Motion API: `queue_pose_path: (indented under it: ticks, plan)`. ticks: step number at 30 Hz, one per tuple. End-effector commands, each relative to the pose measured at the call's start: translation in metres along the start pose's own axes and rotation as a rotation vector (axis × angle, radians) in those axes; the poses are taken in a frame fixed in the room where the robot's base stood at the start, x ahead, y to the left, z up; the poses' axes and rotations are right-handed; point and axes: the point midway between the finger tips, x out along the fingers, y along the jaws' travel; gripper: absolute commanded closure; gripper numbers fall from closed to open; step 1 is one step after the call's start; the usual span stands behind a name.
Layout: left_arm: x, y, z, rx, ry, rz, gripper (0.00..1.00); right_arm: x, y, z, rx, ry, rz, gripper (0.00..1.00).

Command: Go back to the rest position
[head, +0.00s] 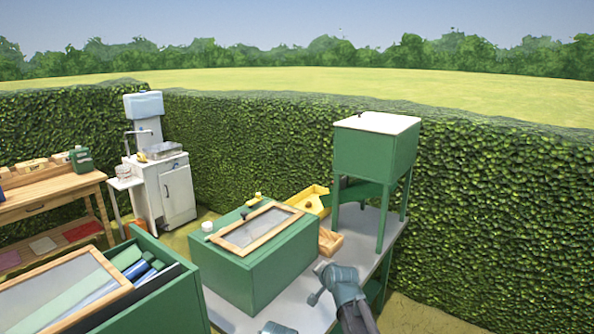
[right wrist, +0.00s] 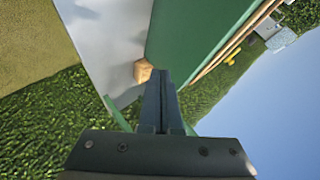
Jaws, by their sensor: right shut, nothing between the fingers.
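My right gripper (right wrist: 160,76) shows in the right wrist view with its two dark fingers together and nothing between them. In the head view my right arm comes in from the bottom, over the front of the grey bench (head: 228,316). A small grey part at the bottom edge there is cut off, and I cannot tell what it is. My left gripper does not show clearly in either view. A green box with a wood-framed mesh lid (head: 258,229) stands on the bench, left of my right arm and apart from it.
A small wooden tray (head: 330,242) and a yellow tray (head: 312,200) lie behind the arm. A tall green stand with a white top (head: 376,122) rises at the bench's right. An open green crate (head: 187,298) is at front left. A hedge closes off the back.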

Motion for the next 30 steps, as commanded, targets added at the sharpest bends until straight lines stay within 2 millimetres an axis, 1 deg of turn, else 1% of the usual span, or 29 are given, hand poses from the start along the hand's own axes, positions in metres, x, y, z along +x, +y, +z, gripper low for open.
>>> queue_pose_path:
  ticks: [1,2,3,6,9,12,15,20,24,30]
  plan:
    - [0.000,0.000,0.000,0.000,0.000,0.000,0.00,-0.023,0.033,0.018,-0.083,-0.058,0.078,1.00]
    - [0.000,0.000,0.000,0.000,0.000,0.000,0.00,-0.033,0.050,0.026,-0.139,-0.098,0.125,1.00]
    - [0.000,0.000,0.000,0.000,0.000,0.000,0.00,-0.047,0.072,0.038,-0.206,-0.154,0.182,1.00]
    - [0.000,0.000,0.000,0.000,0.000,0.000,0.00,-0.080,0.117,0.062,-0.345,-0.287,0.295,1.00]
    - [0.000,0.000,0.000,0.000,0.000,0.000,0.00,-0.110,0.150,0.080,-0.445,-0.402,0.371,1.00]
    - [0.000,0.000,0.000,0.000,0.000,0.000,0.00,-0.136,0.175,0.094,-0.520,-0.501,0.426,1.00]
    - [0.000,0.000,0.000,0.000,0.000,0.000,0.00,-0.162,0.197,0.107,-0.581,-0.594,0.469,1.00]
    - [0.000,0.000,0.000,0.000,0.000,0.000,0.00,-0.203,0.226,0.126,-0.660,-0.739,0.521,1.00]
    - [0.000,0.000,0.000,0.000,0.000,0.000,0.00,-0.204,0.208,0.151,-0.740,-0.790,0.518,1.00]
    - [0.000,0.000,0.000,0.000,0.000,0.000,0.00,-0.212,0.188,0.189,-0.850,-0.852,0.519,1.00]
